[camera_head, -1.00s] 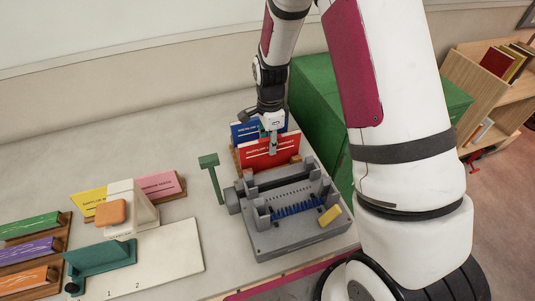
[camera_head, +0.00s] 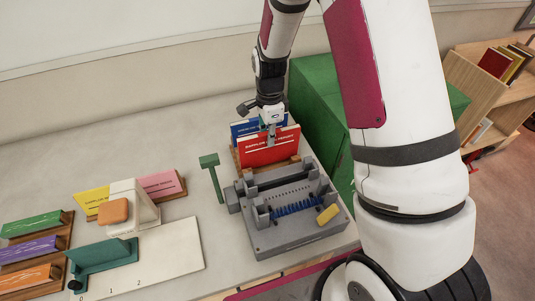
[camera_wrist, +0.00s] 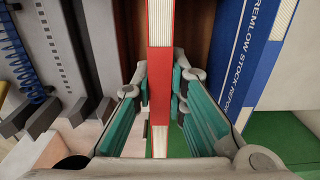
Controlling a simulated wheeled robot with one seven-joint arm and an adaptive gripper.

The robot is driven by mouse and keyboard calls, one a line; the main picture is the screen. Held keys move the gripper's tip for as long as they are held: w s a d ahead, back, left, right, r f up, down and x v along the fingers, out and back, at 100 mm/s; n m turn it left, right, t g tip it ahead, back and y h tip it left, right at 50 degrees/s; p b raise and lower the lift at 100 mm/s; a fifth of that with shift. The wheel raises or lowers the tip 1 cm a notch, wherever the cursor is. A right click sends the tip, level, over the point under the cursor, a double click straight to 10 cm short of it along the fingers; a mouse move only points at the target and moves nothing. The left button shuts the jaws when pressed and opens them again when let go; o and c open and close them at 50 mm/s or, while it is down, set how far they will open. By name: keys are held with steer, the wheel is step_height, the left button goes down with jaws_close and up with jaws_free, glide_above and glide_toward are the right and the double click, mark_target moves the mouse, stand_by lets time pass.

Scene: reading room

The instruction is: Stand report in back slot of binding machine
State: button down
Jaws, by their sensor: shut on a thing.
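My gripper (camera_head: 270,130) is shut on the top edge of a red report (camera_head: 262,154), which stands upright just behind the binding machine. In the wrist view the red report (camera_wrist: 160,62) runs between the two teal finger pads. The grey binding machine (camera_head: 278,237) sits at the right front of the table, with a long dark slot along its back and a blue comb at its front. A blue report (camera_head: 244,127) stands behind the red one, in a wooden rack; it also shows in the wrist view (camera_wrist: 262,50).
A green hammer-like tool (camera_head: 212,178) stands left of the machine. A green cabinet (camera_head: 315,105) is close on the right. The table's back left is clear.

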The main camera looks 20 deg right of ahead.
steer(key=shift+r+p, duration=0.9)
steer(key=shift+r, duration=2.2)
steer(key=s+r+b, duration=0.1)
steer(key=s+r, duration=0.7)
steer(key=s, duration=0.1)
steer(key=f+b, duration=0.1)
steer(key=s+f+b, duration=0.1)
steer(key=f, duration=0.1)
steer(key=f+b, duration=0.1)
steer(key=shift+s+f+b, duration=0.15)
steer(key=shift+s+b, duration=0.1)
steer(key=shift+b, duration=0.1)
steer(key=shift+f, duration=0.6)
steer(key=shift+f, duration=1.35)
